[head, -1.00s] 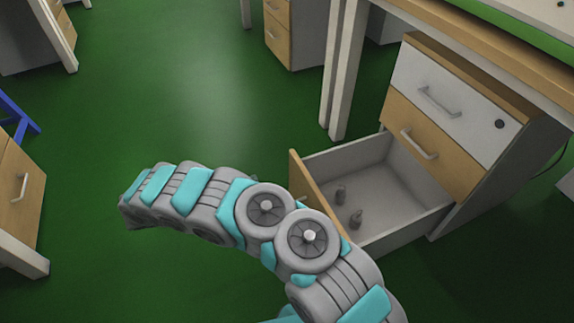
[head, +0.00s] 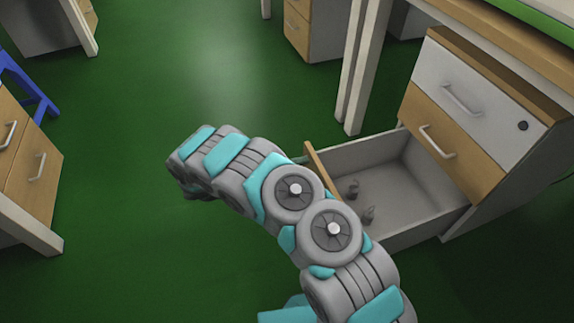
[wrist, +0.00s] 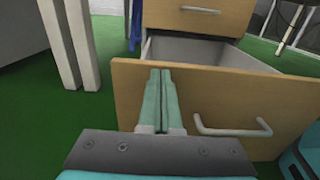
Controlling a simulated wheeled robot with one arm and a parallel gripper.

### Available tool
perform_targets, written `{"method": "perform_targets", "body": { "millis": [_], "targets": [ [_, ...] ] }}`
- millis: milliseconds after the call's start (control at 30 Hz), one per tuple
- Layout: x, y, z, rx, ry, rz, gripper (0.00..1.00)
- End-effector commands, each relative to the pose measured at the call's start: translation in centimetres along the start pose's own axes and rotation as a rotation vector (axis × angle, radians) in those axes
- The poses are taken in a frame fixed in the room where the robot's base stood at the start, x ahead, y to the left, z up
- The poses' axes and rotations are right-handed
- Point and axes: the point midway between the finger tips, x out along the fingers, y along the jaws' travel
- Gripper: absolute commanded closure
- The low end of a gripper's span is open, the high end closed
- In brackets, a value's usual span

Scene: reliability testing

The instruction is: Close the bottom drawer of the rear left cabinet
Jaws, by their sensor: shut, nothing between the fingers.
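The bottom drawer (head: 430,233) of the cabinet (head: 485,85) on the right stands pulled far out in the head view. Two small grey objects (head: 361,202) lie inside it. My arm hides most of its wooden front (head: 320,168) there. In the wrist view the drawer front (wrist: 215,88) fills the middle, with a silver bar handle (wrist: 232,131) at lower right. My gripper (wrist: 160,72) is shut and empty, its fingertips against or just before the panel near its top edge, left of the handle. I cannot tell whether they touch. My gripper is hidden in the head view.
The cabinet's upper drawers are shut. White table legs (head: 361,75) stand left of the cabinet. Other cabinets (head: 35,165) and a blue stool (head: 30,90) are at the left. Green floor (head: 120,110) is open between them.

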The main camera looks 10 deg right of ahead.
Motion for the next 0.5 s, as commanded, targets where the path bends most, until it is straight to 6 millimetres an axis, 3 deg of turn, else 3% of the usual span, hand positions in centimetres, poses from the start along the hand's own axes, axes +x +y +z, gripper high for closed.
{"method": "perform_targets", "body": {
  "millis": [500],
  "targets": [
    [0.95,-0.03,-0.01,0.000,0.001,0.000,1.00]
  ]
}}
